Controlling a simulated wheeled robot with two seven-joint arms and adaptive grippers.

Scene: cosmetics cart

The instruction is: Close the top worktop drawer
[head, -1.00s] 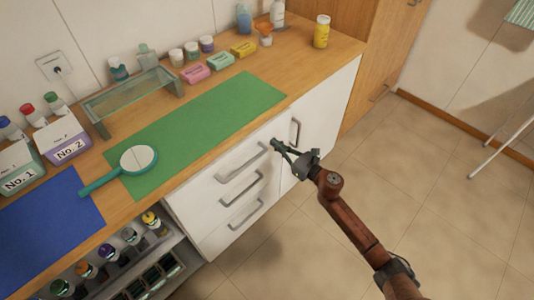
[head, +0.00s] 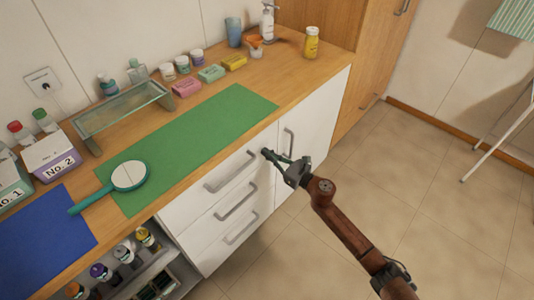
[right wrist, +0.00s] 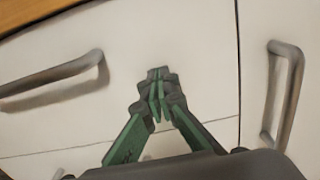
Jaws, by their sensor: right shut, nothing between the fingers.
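The top worktop drawer (head: 193,205) is the upper white front under the worktop, with a grey bar handle (head: 230,172). Its front looks flush or nearly flush with the fronts around it; a small gap cannot be ruled out. My right gripper (head: 266,153) is shut and empty. Its tips are at the right part of the top drawer's front, right of the handle. In the right wrist view the closed fingertips (right wrist: 160,82) are against or very close to the white front, between the drawer handle (right wrist: 55,75) and the door handle. My left gripper is not in view.
Two lower drawers with handles (head: 236,201) are below. A white door with a vertical handle (head: 289,143) is to the right. The worktop holds a green mat (head: 200,145), a hand mirror (head: 130,176), a glass shelf (head: 120,110) and several jars.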

